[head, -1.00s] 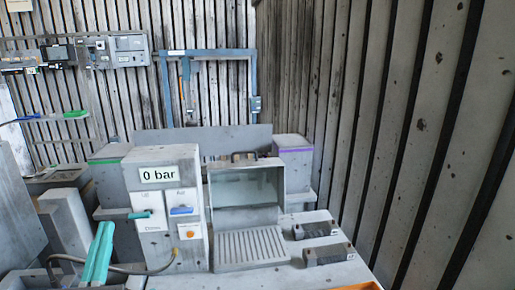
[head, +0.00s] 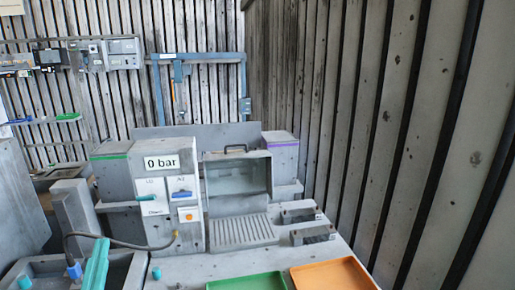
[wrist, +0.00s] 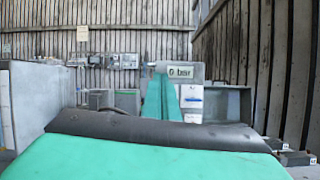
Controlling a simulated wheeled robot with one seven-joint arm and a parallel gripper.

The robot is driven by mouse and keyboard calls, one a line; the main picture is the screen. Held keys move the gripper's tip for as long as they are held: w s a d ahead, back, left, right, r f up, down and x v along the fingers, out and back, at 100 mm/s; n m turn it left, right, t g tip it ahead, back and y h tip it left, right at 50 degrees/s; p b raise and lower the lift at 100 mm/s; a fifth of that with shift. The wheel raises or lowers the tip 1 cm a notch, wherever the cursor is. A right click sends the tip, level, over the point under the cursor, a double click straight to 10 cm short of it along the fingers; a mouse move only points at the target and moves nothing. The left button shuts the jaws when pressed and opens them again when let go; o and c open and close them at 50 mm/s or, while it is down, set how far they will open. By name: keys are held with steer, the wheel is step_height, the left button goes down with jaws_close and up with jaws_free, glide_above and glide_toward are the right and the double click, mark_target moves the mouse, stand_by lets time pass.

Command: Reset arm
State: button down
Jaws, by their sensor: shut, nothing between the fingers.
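My gripper (wrist: 161,85) shows in the wrist view as two long teal fingers pressed together, pointing forward with nothing between them. In the head view, my gripper (head: 101,243) is at the lower left, in front of the grey bench unit and over or beside a grey bin. The wrist view looks toward the "0 bar" panel (wrist: 181,72), which the fingertips partly overlap. How far the fingers are from the panel cannot be told.
The grey unit with its "0 bar" sign (head: 162,162) and an open chamber (head: 238,180) stands ahead. A grey bin (head: 32,266) with a dark hose is at the lower left. A green tray (head: 247,282) and an orange tray (head: 333,275) lie at the front.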

steer(key=s+d+f+m+g, duration=0.1)
steer(key=s+d+f+m, duration=0.2)
steer(key=d+f+m, duration=0.5)
steer(key=s+d+f+m+g+h, duration=0.1)
steer(key=s+d+f+m+g, duration=0.15)
steer(key=f, duration=0.85)
steer(key=s+d+f+m+g, duration=0.15)
steer(key=d+f+m, duration=0.25)
steer(key=f+m, duration=0.45)
steer(key=s+d+f+m+h, duration=0.2)
steer(key=s+d+f+m, duration=0.2)
steer(key=s+d+m, duration=0.4)
steer(key=s+d+f+m+g+h, duration=0.1)
steer(key=s+d+f+m+h, duration=0.1)
steer(key=s+d+f+m, duration=0.3)
steer(key=s+d+m, duration=0.4)
steer(key=s+m, duration=0.1)
steer(key=s, duration=0.5)
steer(key=shift+s+f+g, duration=0.2)
steer(key=shift+s+g, duration=0.1)
steer(key=shift+s, duration=0.05)
